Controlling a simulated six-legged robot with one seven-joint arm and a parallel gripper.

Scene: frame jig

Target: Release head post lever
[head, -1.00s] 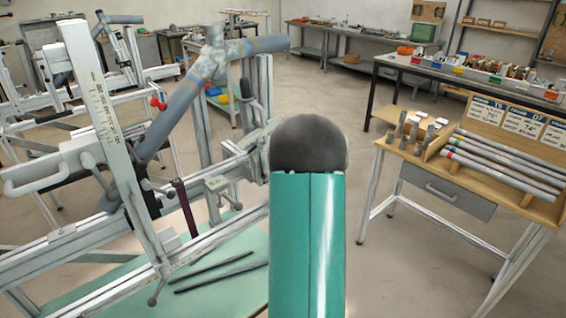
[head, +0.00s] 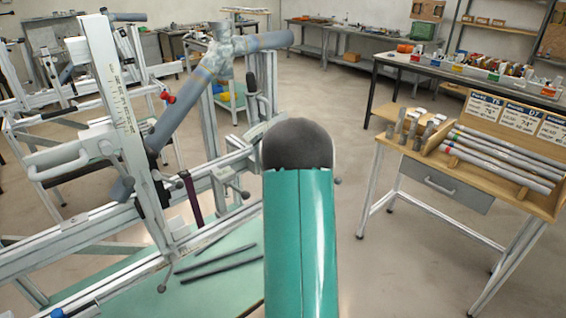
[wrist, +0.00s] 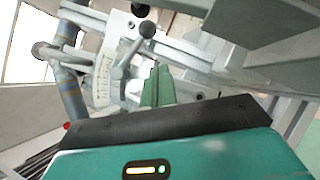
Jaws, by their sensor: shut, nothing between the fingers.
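In the wrist view a metal lever with a black ball knob (wrist: 147,29) rises from a round hub beside a white scale plate (wrist: 103,70) on the jig. My gripper (wrist: 158,82) has its green fingers closed together, just below and right of the lever, with nothing visible between them. I cannot tell whether the fingertips touch the lever. In the head view the silver post with a printed scale (head: 112,100) stands tilted on the jig, left of my teal arm. My gripper is hidden there behind the arm. I cannot clearly single out the same lever there.
A grey bicycle frame tube (head: 182,105) slants across the jig, near the post. Jig rails (head: 95,235) run along the left. Black rods (head: 218,265) lie on the green base. A wooden bench with tubes (head: 500,157) stands right. Floor between jig and bench is clear.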

